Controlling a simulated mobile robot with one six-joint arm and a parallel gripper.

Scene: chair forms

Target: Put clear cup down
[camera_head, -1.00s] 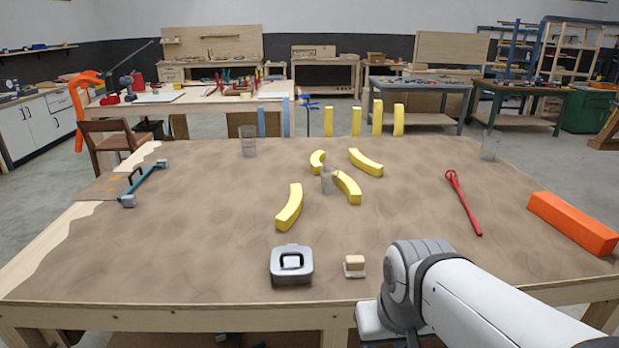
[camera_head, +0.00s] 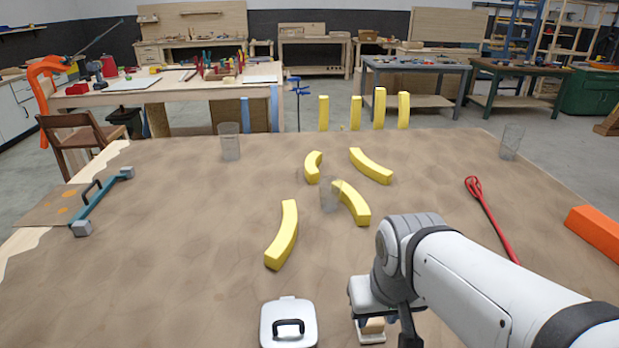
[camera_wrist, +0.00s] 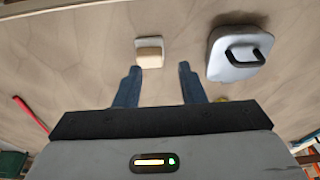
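Three clear cups stand upright on the brown tabletop. One cup (camera_head: 229,142) is at the far left edge, one (camera_head: 511,142) at the far right, and one (camera_head: 328,195) stands near the middle beside a yellow curved block (camera_head: 352,204). My gripper (camera_wrist: 159,70) is open in the wrist view, with its two blue fingers apart and no cup between them. In the head view it is low over the front of the table, mostly hidden by my arm. A small tan-topped block (camera_wrist: 149,53) lies just beyond the fingertips.
A grey lidded box (camera_head: 289,322) with a black handle sits near the front. Other yellow curved blocks (camera_head: 282,236) lie around the middle. A red tool (camera_head: 490,217) and an orange bar (camera_head: 598,234) are at right, a teal-handled tool (camera_head: 102,200) at left. The left-middle tabletop is clear.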

